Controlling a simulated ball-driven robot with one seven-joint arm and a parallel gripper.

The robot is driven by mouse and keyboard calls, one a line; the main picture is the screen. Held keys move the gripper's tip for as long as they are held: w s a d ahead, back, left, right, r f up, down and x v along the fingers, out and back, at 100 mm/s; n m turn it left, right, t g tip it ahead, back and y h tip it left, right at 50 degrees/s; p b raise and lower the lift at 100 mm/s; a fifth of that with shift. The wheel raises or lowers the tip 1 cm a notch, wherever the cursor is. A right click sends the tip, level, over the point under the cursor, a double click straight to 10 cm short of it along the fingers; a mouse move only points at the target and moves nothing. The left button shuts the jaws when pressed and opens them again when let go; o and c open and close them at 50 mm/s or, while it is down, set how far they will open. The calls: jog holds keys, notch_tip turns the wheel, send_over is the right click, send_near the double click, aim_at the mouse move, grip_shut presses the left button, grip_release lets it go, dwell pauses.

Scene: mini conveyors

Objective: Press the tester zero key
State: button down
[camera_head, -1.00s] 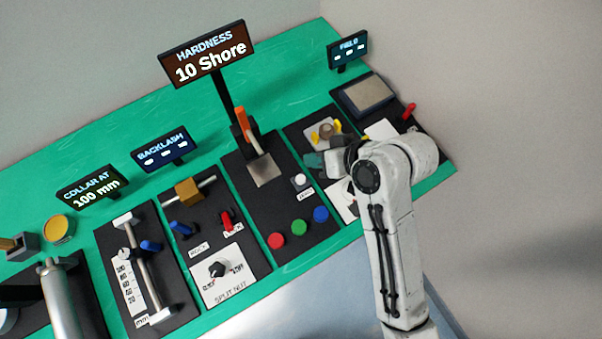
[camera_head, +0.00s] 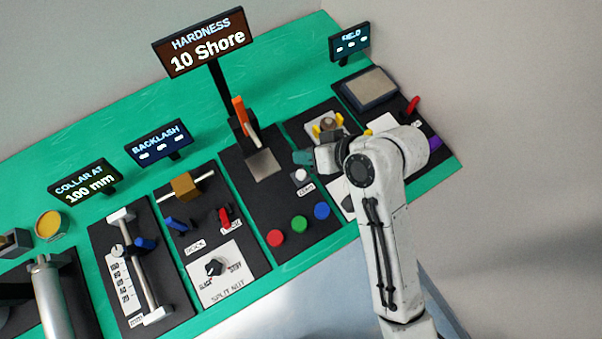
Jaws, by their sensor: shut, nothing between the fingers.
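The hardness tester stands on a black panel (camera_head: 281,206) in the middle of the green bench. Its display (camera_head: 204,43) reads "HARDNESS 10 Shore". The zero key (camera_head: 301,176) is a white round button on the right side of that panel, with a small label below it. My gripper (camera_head: 300,158) is shut and empty; its teal fingertips are just above the key in the picture and appear apart from it. The wrist and white arm come in from the right and hide part of the panel to the right.
Red (camera_head: 275,238), green (camera_head: 299,223) and blue (camera_head: 321,211) buttons sit at the front of the tester panel. An orange lever (camera_head: 244,123) stands behind. The backlash panel (camera_head: 207,210) is to the left. A grey plate (camera_head: 369,90) and red lever (camera_head: 412,106) are at the right.

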jog(key=b, duration=0.4)
send_over(305, 175)
notch_tip(305, 175, down, 4)
jog(key=shift+f, duration=1.15)
dwell(0.9)
jog(key=shift+f, duration=0.4)
jog(key=shift+f+b, duration=0.4)
jog(key=shift+f, duration=0.15)
dwell(0.8)
jog(key=shift+r, duration=0.15)
jog(key=shift+r+p, duration=0.85)
jog(key=shift+p, duration=0.25)
